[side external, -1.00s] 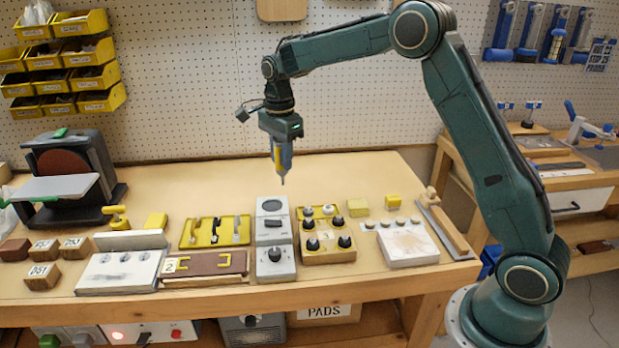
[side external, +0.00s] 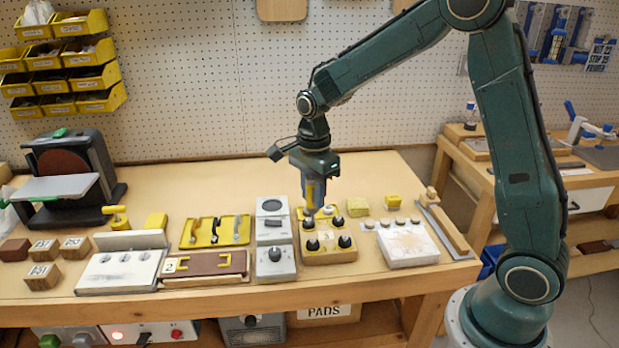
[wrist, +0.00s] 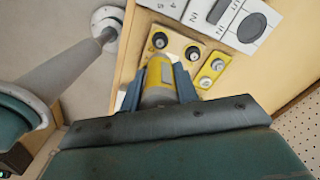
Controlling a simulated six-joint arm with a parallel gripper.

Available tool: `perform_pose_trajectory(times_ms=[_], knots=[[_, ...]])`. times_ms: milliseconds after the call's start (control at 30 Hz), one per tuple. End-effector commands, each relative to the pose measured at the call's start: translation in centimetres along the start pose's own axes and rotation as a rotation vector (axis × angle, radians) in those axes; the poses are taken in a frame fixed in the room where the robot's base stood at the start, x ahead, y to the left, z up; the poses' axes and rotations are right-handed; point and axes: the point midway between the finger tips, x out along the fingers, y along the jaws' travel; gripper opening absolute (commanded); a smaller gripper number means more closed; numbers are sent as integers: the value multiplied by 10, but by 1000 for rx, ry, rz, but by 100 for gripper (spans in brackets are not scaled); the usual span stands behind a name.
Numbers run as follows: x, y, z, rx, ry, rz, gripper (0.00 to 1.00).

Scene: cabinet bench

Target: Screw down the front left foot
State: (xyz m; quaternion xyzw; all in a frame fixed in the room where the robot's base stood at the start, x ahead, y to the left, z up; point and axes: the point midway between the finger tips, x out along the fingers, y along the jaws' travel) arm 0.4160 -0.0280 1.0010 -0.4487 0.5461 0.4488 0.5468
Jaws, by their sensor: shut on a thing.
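My gripper (side external: 315,176) is shut on a yellow-and-grey power driver (side external: 314,194), which points down. Its tip is near the back left knob-like black foot of the wooden block (side external: 330,257); I cannot tell whether they touch. The block has black feet at its corners. The front left foot (side external: 312,245) shows clear of the tool. In the wrist view, the driver body (wrist: 157,84) sits between my blue fingers (wrist: 158,78) and hides the tip and part of the block. Two feet show beyond it, one of them the front left foot (wrist: 160,41).
A grey switch box (side external: 275,262) stands close left of the block. A yellow tray (wrist: 214,68) with pale knobs adjoins the block at the back. A white panel with several pads (side external: 407,248) lies to the right.

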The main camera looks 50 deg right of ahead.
Motion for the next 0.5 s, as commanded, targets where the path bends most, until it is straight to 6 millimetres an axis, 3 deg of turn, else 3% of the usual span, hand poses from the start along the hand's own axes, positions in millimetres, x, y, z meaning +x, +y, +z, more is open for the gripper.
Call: perform_pose_trajectory(times_ms=[500], knots=[[17,0,0,0,1,3,10]])
